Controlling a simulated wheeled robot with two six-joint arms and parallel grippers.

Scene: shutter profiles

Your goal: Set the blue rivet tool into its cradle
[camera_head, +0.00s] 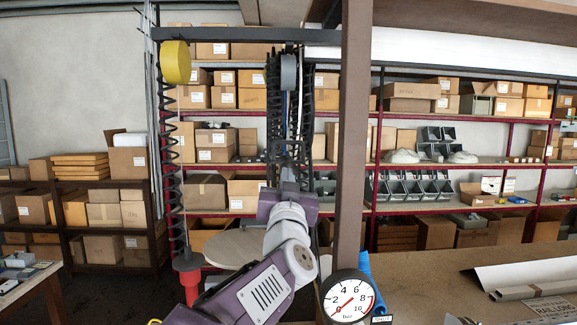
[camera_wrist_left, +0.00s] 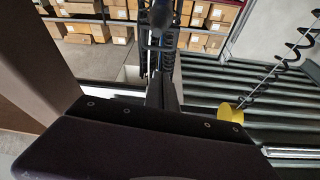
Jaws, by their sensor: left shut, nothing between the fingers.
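A blue part (camera_head: 367,272) shows beside the post, partly hidden behind the pressure gauge; it looks like the blue rivet tool, but I cannot tell its full shape or whether it rests in anything. I cannot make out the cradle. My left gripper (camera_head: 288,160) is raised in the middle of the head view, left of the post, shut and empty. It is in front of the black coiled hoses that hang under a grey balancer (camera_head: 289,72). In the left wrist view, the dark gripper body fills the lower part. My right gripper is not in view.
A brown post (camera_head: 350,150) stands close to the right of my left arm. The round gauge (camera_head: 348,298) is low on it. A red tool (camera_head: 188,275) hangs at left below a yellow balancer (camera_head: 175,62). A workbench (camera_head: 440,270) lies at right; shelves of boxes stand behind.

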